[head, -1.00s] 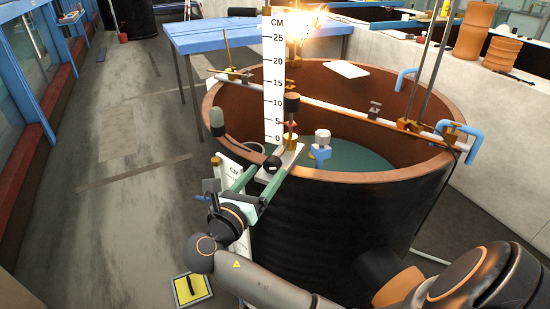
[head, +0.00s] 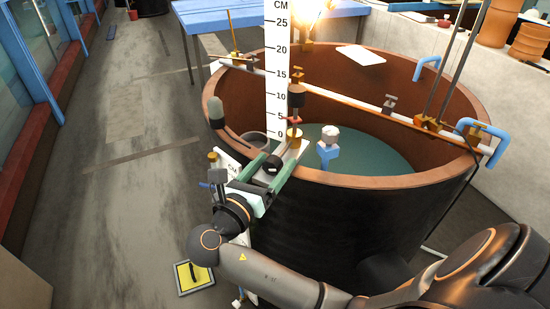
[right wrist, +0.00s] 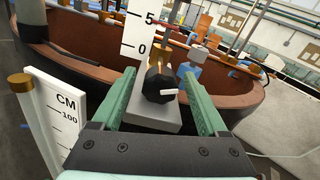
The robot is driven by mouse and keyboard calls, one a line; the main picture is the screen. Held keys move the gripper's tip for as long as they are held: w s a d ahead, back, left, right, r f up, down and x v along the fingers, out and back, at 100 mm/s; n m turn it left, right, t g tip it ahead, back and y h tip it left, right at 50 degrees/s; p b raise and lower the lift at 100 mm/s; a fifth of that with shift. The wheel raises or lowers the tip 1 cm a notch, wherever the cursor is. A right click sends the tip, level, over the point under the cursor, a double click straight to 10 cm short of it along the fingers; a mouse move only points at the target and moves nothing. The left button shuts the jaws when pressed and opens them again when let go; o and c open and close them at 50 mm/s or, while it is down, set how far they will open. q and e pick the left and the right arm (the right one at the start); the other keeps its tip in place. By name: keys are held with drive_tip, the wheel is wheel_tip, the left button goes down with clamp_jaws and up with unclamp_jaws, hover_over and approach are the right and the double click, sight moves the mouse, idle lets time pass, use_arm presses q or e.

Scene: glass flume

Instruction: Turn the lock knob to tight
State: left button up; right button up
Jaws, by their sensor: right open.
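The lock knob (right wrist: 160,86) is black and round with a white pointer mark, which points right in the right wrist view. It sits on a pale grey block (right wrist: 140,115) at the foot of the upright white CM scale (head: 277,80). The knob also shows in the head view (head: 272,165). My right gripper (head: 276,162) is open, with its two green fingers on either side of the knob and block. In the right wrist view, gaps show between the fingers and the knob. My left gripper is out of view.
The block stands at the rim of a round brown tank (head: 390,181) holding dark water. A grey-capped post (head: 216,112) rises left of the scale. A second CM board (right wrist: 55,110) stands close by the left finger. A yellow pad (head: 195,275) lies on the floor.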

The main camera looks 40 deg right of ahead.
drive_tip(key=shift+d, duration=0.1)
idle(0.3)
clamp_jaws()
idle(0.4)
